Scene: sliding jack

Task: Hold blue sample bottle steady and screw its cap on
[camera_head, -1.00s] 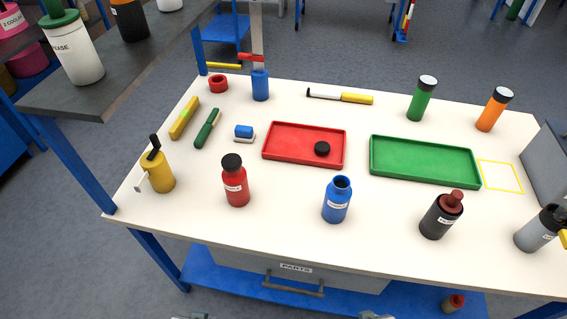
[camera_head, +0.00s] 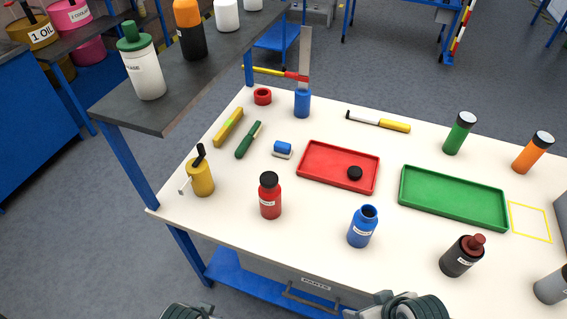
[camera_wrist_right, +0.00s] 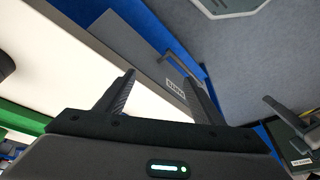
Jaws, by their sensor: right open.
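The blue sample bottle (camera_head: 361,229) stands upright and uncapped on the white table in the head view, its dark mouth showing. A black cap (camera_head: 354,173) lies in the red tray, behind the bottle. My right gripper (camera_wrist_right: 159,78) is open and empty in the right wrist view, its two fingers apart over the table's front edge. In the head view my right arm's end shows at the bottom edge, in front of the table, apart from the bottle. My left gripper (camera_head: 188,312) is cut off at the bottom left; its fingers are hidden.
A red tray (camera_head: 310,175) and a green tray (camera_head: 420,202) lie behind the bottle. A red bottle (camera_head: 270,197) stands to its left and a black bottle (camera_head: 461,257) to its right. A grey shelf (camera_head: 170,100) overhangs the left side. Table around the blue bottle is clear.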

